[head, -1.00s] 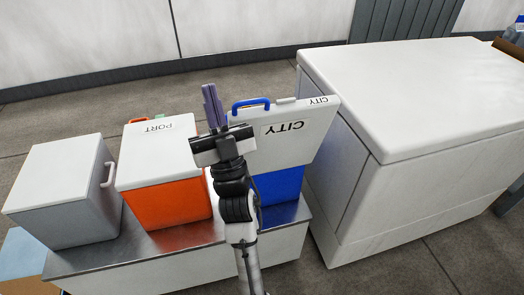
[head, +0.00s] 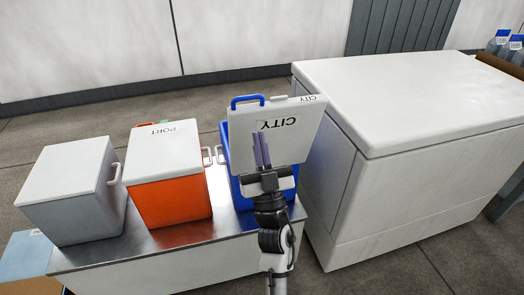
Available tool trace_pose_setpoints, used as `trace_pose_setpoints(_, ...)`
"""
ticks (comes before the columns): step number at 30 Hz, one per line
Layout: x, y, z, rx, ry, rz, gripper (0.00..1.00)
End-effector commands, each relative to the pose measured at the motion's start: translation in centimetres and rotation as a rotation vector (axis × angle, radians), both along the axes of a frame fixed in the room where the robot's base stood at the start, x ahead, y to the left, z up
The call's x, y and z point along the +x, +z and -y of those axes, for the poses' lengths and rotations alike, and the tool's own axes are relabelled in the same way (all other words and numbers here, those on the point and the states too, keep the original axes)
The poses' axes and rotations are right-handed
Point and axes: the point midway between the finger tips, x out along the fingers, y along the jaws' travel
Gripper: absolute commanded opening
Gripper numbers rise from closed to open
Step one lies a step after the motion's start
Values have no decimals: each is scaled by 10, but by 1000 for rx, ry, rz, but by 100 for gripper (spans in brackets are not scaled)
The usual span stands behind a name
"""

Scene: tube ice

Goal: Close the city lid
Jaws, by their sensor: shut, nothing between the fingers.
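The city lid (head: 303,135) is white with an upside-down CITY label and stands raised, tilted up, over the blue cooler (head: 235,188). A blue handle (head: 247,102) shows behind its upper left edge. My gripper (head: 262,150) is shut and empty. In the picture it overlaps the lower left part of the lid, in front of it. I cannot tell whether the fingers touch the lid. My arm hides part of the cooler's front.
The orange PORT cooler (head: 175,203) and a grey cooler (head: 80,212) stand left on the metal-topped bench (head: 165,237), both lids down. A large white chest (head: 420,180) stands close on the right. Bottles (head: 505,42) sit at the far right.

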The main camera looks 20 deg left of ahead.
Motion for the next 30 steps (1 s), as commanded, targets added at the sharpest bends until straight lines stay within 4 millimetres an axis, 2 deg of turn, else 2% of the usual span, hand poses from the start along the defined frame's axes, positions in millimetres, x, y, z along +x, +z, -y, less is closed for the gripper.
trace_pose_setpoints(1,7,16,-5,0,1,2,0)
trace_pose_setpoints(6,26,42,-18,1,0,2,0)
trace_pose_setpoints(8,35,36,-24,1,1,0,0)
trace_pose_setpoints(15,55,36,-37,0,0,0,0)
trace_pose_setpoints(30,59,37,-39,-2,-1,-2,0)
